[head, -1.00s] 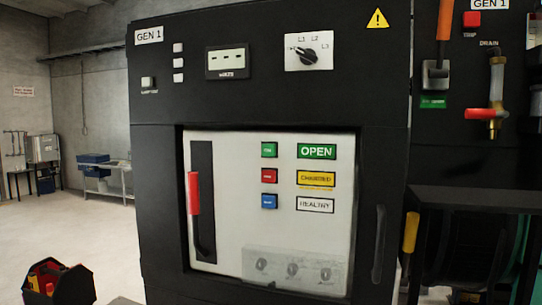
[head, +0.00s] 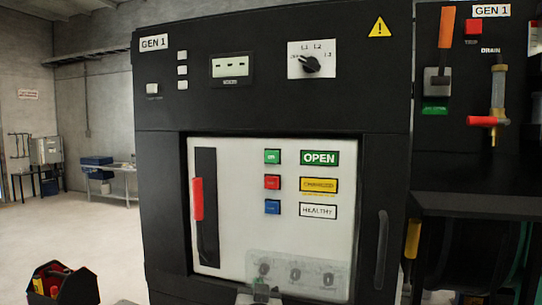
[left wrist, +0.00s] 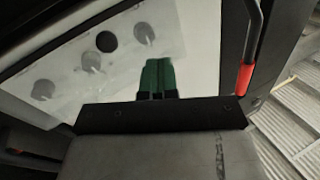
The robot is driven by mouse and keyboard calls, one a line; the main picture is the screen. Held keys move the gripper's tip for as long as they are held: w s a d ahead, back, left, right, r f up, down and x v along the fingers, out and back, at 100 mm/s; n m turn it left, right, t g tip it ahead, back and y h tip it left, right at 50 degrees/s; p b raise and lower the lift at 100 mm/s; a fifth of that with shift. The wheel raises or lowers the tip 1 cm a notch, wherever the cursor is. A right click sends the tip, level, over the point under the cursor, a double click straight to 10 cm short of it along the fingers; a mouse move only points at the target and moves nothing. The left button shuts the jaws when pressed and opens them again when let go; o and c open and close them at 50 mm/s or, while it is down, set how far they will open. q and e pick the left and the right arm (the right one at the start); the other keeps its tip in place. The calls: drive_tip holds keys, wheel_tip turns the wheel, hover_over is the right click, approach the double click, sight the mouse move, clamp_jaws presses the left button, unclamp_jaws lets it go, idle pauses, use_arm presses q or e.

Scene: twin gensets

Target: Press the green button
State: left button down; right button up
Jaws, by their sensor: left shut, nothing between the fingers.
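The green button (head: 272,157) is on the white breaker panel (head: 230,220), at the top of a column of three above a red button (head: 272,182) and a blue button (head: 272,207). My left gripper (head: 261,287) shows at the bottom of the head view, in front of the panel's lower part and well below the green button. In the left wrist view its green fingers (left wrist: 158,78) are shut and empty, with the white panel behind them. The green button cannot be made out in the left wrist view. My right gripper is not in view.
A red-gripped lever (head: 197,199) stands left of the buttons; it also shows in the left wrist view (left wrist: 245,78). A clear cover (head: 297,262) with three knobs is low on the panel. A black door handle (head: 381,250) is at right. A tool box (head: 62,285) is at lower left.

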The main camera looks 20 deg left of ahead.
use_arm(q)
wheel_tip(320, 180, up, 18)
drive_tip(key=n+t+y, duration=0.2)
drive_tip(key=t+y, duration=0.1)
drive_tip(key=n+t+y+p, duration=0.1)
drive_tip(key=n+t+y, duration=0.1)
drive_tip(key=n+y, duration=0.1)
approach(268, 159)
drive_tip(key=s+a+r, duration=0.3)
drive_tip(key=s+r, duration=0.3)
drive_tip(key=r, duration=0.1)
drive_tip(key=shift+f, duration=0.2)
drive_tip(key=shift+w, duration=0.1)
drive_tip(key=w+b, duration=0.1)
drive_tip(key=w, duration=0.3)
drive_tip(key=w+b, duration=0.1)
drive_tip(key=w, duration=0.3)
drive_tip(key=shift+w+d+f, duration=0.1)
drive_tip(key=shift+w+d, duration=0.1)
drive_tip(key=shift+w, duration=0.15)
